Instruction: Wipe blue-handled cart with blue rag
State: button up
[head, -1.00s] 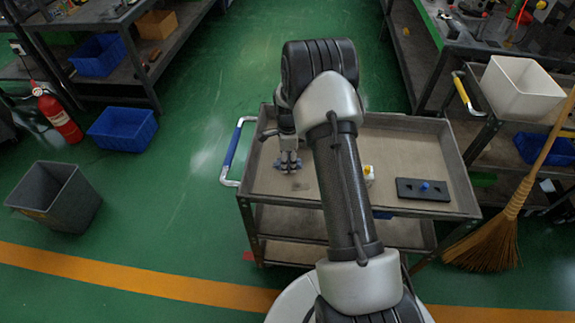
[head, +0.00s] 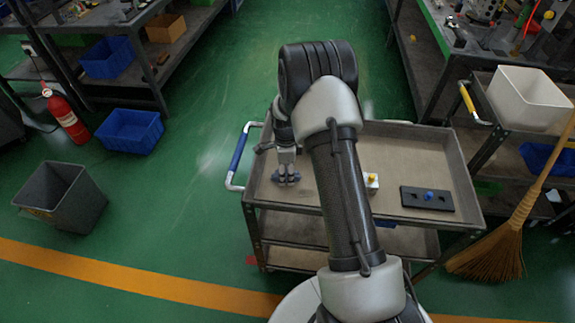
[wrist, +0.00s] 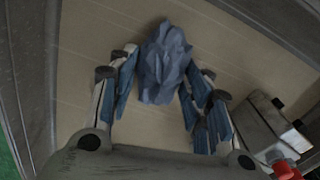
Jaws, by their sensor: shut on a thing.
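The blue-handled cart (head: 410,141) is a grey metal cart with a shallow tray top. Its blue handle (head: 238,151) is on the left side. My gripper (head: 286,181) is over the left part of the tray, pointing down. It is shut on the blue rag (wrist: 165,65), a crumpled grey-blue cloth that bunches out between the fingers in the wrist view. The rag is low at the tray surface; whether it presses on it I cannot tell. My arm hides the middle of the tray.
A white block with a yellow top (head: 371,181) and a black plate with a blue knob (head: 427,197) are on the tray's right half. A broom (head: 495,250) leans at the right. A grey bin (head: 62,196) stands on open green floor at the left.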

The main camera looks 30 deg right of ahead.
aim_at(283, 200)
jog(key=shift+s+a+f+p, duration=0.1)
jog(key=shift+s+a+p, duration=0.1)
jog(key=shift+s+a, duration=0.8)
jog(key=shift+s+a+f+p, duration=0.15)
jog(key=shift+s+a, duration=0.45)
jog(key=shift+s, duration=0.85)
jog(key=shift+s+a+r+p, duration=0.1)
jog(key=shift+s+a+p, duration=0.15)
jog(key=shift+s+a, duration=0.75)
jog(key=shift+s+d, duration=0.2)
jog(key=shift+s, duration=0.05)
jog(key=shift+w+r+p, duration=0.1)
jog(key=shift+r+p, duration=1.95)
jog(key=shift+r, duration=1)
notch_tip(283, 200, up, 3)
jog(key=shift+p, duration=1.05)
jog(key=shift+d, duration=0.1)
